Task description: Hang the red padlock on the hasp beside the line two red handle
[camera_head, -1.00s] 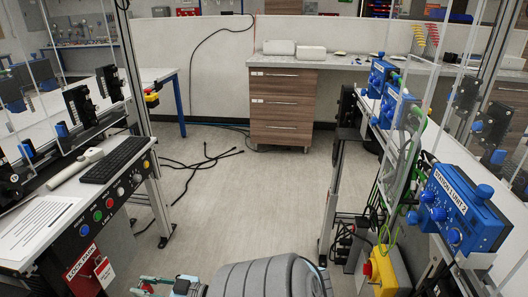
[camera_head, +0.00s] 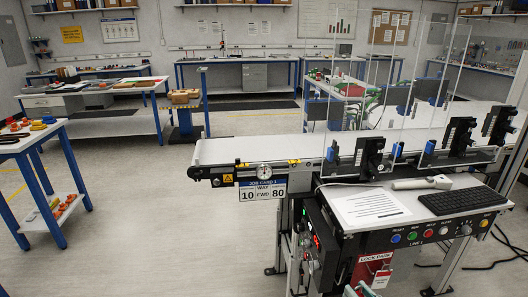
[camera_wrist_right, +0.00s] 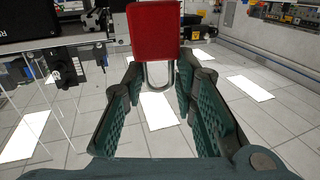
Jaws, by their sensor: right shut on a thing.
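The red padlock (camera_wrist_right: 153,32) is in the right wrist view, its red body at the top and its metal shackle pointing back between the fingers. My right gripper (camera_wrist_right: 163,70) is shut on it, with the fingertips on either side of the shackle. In the head view only a small teal gripper part (camera_head: 362,289) shows at the bottom edge, and I cannot tell which arm it belongs to. I cannot make out the hasp or the line two red handle in either current view. My left gripper is not identifiable.
A conveyor (camera_head: 260,149) with clear guards runs across the head view. Its LINE 1 button panel (camera_head: 430,235) holds a keyboard (camera_head: 465,200) and a paper sheet (camera_head: 368,206). A red LOCK PARK board (camera_head: 372,268) is below. Open floor (camera_head: 150,240) lies left.

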